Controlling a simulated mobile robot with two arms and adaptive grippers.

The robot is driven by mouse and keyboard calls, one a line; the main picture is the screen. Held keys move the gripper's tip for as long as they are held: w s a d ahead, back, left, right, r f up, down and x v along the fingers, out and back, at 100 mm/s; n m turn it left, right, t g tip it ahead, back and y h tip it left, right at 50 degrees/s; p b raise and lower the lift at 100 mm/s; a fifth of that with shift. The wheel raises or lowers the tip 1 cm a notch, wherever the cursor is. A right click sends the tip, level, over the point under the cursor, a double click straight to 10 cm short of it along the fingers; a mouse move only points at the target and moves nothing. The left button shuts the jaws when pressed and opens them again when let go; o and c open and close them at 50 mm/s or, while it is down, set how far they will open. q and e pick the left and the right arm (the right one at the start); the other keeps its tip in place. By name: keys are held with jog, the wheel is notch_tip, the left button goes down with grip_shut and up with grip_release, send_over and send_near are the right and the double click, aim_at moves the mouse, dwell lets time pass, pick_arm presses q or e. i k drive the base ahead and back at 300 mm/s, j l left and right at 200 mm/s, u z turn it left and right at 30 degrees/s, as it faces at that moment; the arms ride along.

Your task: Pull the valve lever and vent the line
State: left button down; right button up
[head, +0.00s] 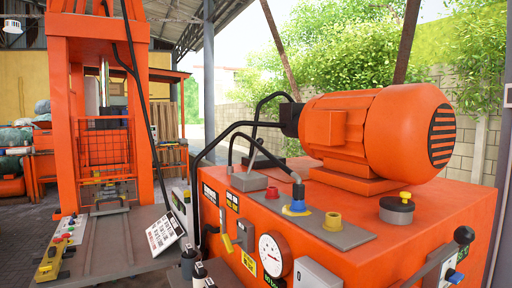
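A lever with a black ball knob (463,235) stands tilted at the right end of the orange power unit (340,240), on a grey plate (432,276). A small blue part (455,276) sits just below it. A yellow handle (227,243) hangs on the unit's front face at the left. I cannot tell from the picture which of these is the valve lever. A round white gauge (271,255) is on the front face; its reading is too small to tell. Neither of my grippers shows in this view.
An orange motor (380,135) sits on top of the unit, with black hoses (236,126) to its left. Blue, yellow and red fittings and a yellow-topped cap (397,208) stand on top. A tall orange press frame (62,110) and a button panel (70,230) are at left.

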aim_at(260, 141)
jog(key=i+j+z, duration=0.1)
jog(key=z, duration=0.7)
jog(key=i+j+z, duration=0.15)
jog(key=j+z, duration=0.2)
jog(key=j, duration=0.3)
jog(key=j+z, duration=0.35)
jog(key=j, duration=0.25)
jog(key=j+z, duration=0.35)
jog(key=j, duration=1.3)
jog(key=k+j+z, duration=0.1)
jog(key=j, duration=0.8)
